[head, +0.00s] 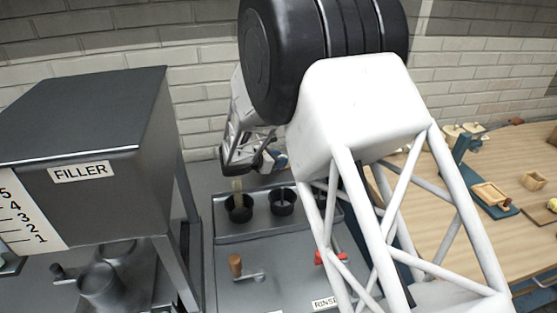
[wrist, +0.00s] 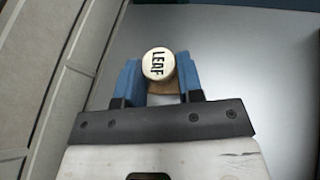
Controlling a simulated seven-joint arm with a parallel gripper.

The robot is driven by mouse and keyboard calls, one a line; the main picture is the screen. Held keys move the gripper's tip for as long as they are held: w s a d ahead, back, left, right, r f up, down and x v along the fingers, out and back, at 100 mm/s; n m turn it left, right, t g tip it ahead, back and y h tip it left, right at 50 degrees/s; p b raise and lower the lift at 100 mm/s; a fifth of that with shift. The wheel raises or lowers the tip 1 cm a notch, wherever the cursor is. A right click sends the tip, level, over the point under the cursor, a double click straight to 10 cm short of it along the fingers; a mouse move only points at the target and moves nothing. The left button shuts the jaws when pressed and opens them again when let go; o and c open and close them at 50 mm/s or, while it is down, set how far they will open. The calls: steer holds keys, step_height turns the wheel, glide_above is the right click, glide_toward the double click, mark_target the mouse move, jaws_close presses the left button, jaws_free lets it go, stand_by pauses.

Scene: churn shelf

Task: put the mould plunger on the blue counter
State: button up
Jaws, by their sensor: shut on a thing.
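My gripper (wrist: 160,78) has blue fingers and is shut on a round cream-topped piece marked LEAF (wrist: 158,63), with a brown part below it. I take this piece to be the mould plunger. In the head view my gripper (head: 272,163) is above and behind the grey rinse station, near two black cups. The held piece is hard to make out there. I cannot make out a blue counter in either view.
The rinse station (head: 225,275) carries two black cups (head: 239,208) (head: 282,201), each with a stick in it, and a wooden-handled tap (head: 236,266). The dark filler (head: 80,130) stands left. A wooden table (head: 440,210) with several small items is right. A brick wall is behind.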

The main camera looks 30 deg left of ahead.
steer(key=shift+f, duration=0.15)
steer(key=o, duration=0.9)
steer(key=shift+v, duration=3.9)
steer(key=shift+d, duration=0.1)
steer(key=shift+w+r, duration=0.1)
steer(key=shift+r, duration=0.1)
